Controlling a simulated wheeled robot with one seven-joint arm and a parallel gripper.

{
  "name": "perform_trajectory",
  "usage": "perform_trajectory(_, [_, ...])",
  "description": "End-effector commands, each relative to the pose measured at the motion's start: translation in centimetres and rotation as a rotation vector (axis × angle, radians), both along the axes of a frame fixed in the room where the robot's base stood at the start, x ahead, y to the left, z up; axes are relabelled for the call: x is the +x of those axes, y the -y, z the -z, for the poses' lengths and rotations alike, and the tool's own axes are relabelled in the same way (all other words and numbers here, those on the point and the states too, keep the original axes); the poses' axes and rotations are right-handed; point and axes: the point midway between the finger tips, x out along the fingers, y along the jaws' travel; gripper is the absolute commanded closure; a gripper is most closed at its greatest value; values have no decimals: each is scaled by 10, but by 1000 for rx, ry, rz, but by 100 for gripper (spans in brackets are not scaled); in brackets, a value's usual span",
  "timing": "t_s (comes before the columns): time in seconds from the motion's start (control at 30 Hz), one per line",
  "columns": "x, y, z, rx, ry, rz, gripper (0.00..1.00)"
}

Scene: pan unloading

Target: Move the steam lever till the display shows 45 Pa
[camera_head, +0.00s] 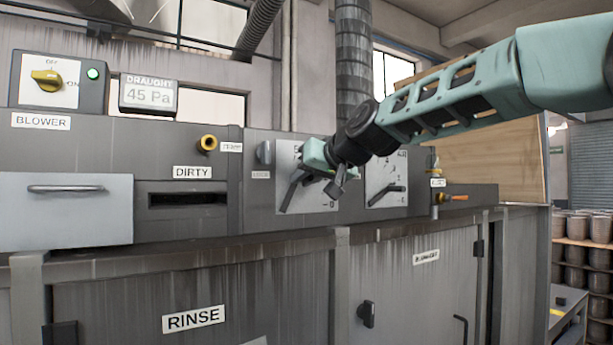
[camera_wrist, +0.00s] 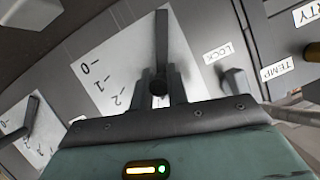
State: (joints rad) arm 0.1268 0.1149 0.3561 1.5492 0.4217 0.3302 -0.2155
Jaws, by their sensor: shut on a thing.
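The draught display (camera_head: 148,95) reads 45 Pa in the head view. A dark lever (camera_head: 291,194) sits on the left white scale plate (camera_head: 322,201), slanting down to the left. My gripper (camera_head: 305,172) is at this lever's upper part and hides much of the plate, including any name on it. In the wrist view, the same lever (camera_wrist: 161,45) stands between the two fingers of my gripper (camera_wrist: 160,82), which are shut on it.
A second scale plate (camera_head: 376,178) with its own lever (camera_head: 386,194) is close on the right. A grey lock knob (camera_head: 264,152) is on the left. The yellow blower knob (camera_head: 47,80) and a lit green light (camera_head: 93,73) are at far left. A brass valve (camera_head: 441,198) is at right.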

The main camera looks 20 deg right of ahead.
Motion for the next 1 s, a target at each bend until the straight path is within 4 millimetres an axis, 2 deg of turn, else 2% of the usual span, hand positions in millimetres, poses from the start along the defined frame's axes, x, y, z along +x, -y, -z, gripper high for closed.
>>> perform_trajectory(0.37, [0,-1,-1,-3,4,0,100])
perform_trajectory(0.4, [0,-1,-1,-3,4,0,76])
perform_trajectory(0.47, [0,-1,-1,-3,4,0,62])
perform_trajectory(0.8, [-3,1,-1,-4,4,1,62])
perform_trajectory(1.0, [-27,11,-8,-5,8,2,62])
